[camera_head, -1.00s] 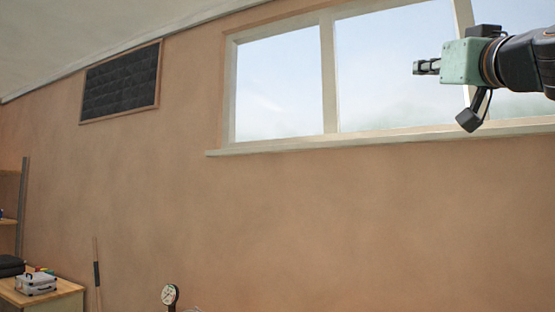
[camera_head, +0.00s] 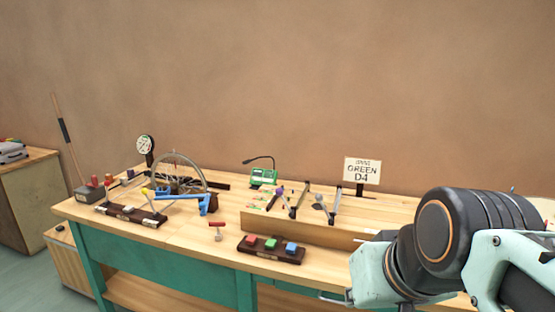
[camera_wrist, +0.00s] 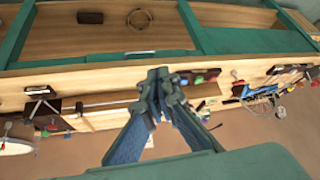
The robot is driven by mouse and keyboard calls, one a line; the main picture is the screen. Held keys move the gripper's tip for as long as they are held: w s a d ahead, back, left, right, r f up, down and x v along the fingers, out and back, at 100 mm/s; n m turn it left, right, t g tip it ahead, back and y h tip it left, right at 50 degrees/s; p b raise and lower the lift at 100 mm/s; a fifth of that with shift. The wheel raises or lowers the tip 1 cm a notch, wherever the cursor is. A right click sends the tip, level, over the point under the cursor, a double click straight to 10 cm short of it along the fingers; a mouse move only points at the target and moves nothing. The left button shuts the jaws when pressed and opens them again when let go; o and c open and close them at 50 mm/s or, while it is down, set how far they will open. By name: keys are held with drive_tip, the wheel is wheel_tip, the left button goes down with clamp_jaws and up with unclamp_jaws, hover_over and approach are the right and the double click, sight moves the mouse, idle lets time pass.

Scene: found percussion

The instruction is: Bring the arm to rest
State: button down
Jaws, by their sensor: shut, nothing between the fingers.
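My gripper (camera_wrist: 165,80) shows in the wrist view with its two blue-grey fingers meeting at the tips, shut and empty. The wooden workbench lies beyond the fingers, and the picture there is turned over. In the head view my arm enters from the lower right, in front of the right part of the workbench (camera_head: 185,240). The fingers are not clearly visible there. I cannot tell how far they are from the bench.
A cabinet (camera_head: 28,195) stands left. The wall above is bare.

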drive_tip(key=s+d+f+g+h, duration=0.1)
drive_tip(key=s+f, duration=0.2)
drive_tip(key=f, duration=0.3)
wheel_tip(320, 180, up, 24)
drive_tip(key=p, duration=2.3)
drive_tip(key=shift+m, duration=0.3)
drive_tip(key=shift+d, duration=0.1)
